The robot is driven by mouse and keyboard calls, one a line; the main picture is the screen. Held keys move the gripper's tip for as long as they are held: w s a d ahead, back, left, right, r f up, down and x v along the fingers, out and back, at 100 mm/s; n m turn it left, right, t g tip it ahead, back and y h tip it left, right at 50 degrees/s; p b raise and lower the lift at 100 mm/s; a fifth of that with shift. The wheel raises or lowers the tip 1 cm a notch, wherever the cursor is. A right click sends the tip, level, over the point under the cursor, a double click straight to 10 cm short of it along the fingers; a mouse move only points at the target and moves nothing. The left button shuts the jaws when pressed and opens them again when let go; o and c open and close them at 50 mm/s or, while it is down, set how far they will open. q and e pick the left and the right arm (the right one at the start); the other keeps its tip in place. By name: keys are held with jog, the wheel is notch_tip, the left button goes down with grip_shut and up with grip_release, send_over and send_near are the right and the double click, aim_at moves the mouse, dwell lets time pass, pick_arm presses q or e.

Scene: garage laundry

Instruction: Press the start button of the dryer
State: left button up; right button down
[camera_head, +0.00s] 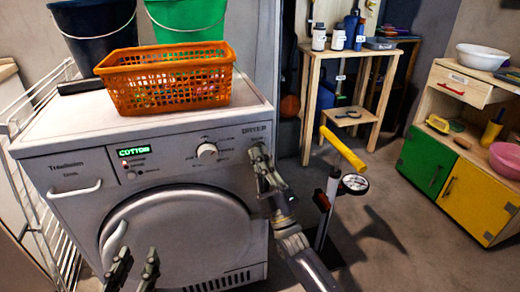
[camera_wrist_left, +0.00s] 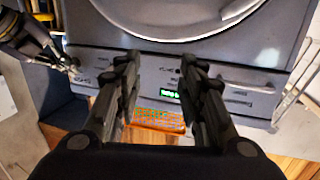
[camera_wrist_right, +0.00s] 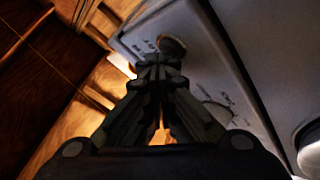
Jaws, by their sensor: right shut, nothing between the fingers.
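The dryer (camera_head: 80,205) is a grey front-loader with a green display (camera_head: 133,151) reading COTTON and a white knob (camera_head: 207,151) on its panel. My right gripper (camera_head: 260,160) is shut and empty at the right end of the panel, covering part of it. In the right wrist view, a round button (camera_wrist_right: 172,44) shows just beyond the shut fingertips (camera_wrist_right: 158,66); I cannot tell whether they touch it. My left gripper (camera_head: 135,268) is open and empty, low in front of the round door; its parted fingers (camera_wrist_left: 158,64) also show in the left wrist view.
An orange basket (camera_head: 165,82), a dark bucket (camera_head: 95,30) and a green bucket (camera_head: 187,18) stand on the dryer. A white wire rack (camera_head: 45,215) is at its left. A yellow-handled pump with a gauge (camera_head: 354,183) stands at the right, near a wooden cabinet (camera_head: 440,85).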

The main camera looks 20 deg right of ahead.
pick_arm(q)
jog(key=shift+r, duration=0.25)
dwell(0.3)
notch_tip(320, 180, down, 6)
jog(key=s+a+g+p, duration=0.1)
jog(key=g, duration=0.2)
jog(key=shift+s+r+y, duration=0.15)
jog(key=shift+s+y, duration=0.25)
pick_arm(e)
jog(key=shift+s, duration=0.75)
pick_arm(q)
jog(key=shift+a, duration=0.1)
